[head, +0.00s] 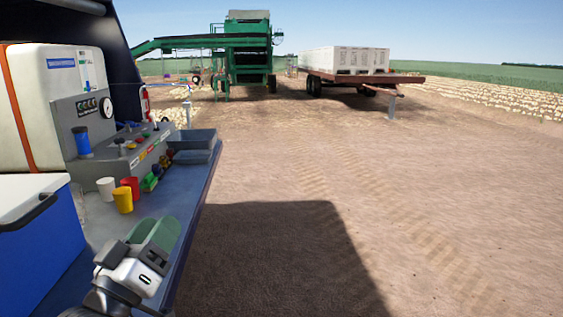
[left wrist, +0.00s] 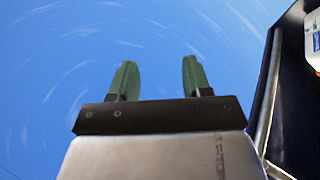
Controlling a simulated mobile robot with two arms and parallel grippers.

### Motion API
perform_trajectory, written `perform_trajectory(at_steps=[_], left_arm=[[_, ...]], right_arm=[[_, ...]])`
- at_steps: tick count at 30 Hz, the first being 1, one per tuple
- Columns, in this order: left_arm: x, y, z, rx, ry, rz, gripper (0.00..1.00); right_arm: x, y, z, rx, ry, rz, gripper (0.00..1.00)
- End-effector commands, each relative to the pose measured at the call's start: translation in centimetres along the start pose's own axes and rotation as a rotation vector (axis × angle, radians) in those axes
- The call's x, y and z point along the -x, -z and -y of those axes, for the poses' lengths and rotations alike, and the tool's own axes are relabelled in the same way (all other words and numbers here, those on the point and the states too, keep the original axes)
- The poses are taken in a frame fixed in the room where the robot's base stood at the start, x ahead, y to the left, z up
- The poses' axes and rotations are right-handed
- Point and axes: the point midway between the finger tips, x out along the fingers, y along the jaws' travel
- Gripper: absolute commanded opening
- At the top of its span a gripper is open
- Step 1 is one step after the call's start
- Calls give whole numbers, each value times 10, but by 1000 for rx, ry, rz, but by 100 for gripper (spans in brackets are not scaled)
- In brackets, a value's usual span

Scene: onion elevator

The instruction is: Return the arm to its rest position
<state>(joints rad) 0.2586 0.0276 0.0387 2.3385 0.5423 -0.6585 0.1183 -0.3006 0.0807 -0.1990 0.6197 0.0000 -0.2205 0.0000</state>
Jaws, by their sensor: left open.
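My left gripper (head: 158,236) is at the lower left of the head view, in front of the blue-grey bench and near its outer edge. Its two green fingers stand apart with nothing between them. The left wrist view shows the same open fingers (left wrist: 154,80) against a blue sky with pale streaks. My right gripper is not in view.
A bench (head: 180,196) holds yellow (head: 123,200), red and white cups, a grey control box (head: 135,150) and a grey bin (head: 194,155). A blue cooler (head: 45,235) stands left of my gripper. Open dirt (head: 400,220) lies to the right. A green machine (head: 245,50) and trailer (head: 350,75) stand far off.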

Motion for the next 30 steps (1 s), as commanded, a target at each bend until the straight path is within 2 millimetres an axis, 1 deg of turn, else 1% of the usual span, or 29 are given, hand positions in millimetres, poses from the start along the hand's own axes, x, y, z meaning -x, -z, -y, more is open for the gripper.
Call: perform_trajectory(at_steps=[1,2,3,5,6,8,9,10,11,12,14,15,19,24,25,27,30], left_arm=[[16,-37,10,-29,53,132,48],[27,-57,15,-47,82,210,48],[42,-83,22,-70,120,314,48],[70,-118,30,-104,175,469,48],[91,-140,35,-124,209,574,48],[125,-170,42,-152,260,729,48],[148,-186,45,-169,289,826,48],[165,-196,46,-180,309,893,48],[181,-206,47,-189,328,958,48],[202,-216,48,-200,351,1038,48],[231,-227,49,-215,381,1144,48],[248,-232,48,-223,397,1209,48],[301,-244,45,-243,446,1398,48],[362,-248,37,-264,497,1617,48],[367,-252,39,-266,501,1636,48],[366,-272,49,-263,500,1635,48],[371,-298,61,-259,499,1645,48]], right_arm=[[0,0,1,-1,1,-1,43],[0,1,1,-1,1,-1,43],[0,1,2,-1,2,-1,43],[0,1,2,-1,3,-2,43],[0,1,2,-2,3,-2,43],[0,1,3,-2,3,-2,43],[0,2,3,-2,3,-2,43],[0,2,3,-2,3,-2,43],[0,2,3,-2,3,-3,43],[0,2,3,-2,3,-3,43],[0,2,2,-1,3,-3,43],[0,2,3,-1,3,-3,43],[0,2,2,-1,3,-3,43],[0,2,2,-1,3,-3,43],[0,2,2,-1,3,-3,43],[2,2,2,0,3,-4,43],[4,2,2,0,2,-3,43]])
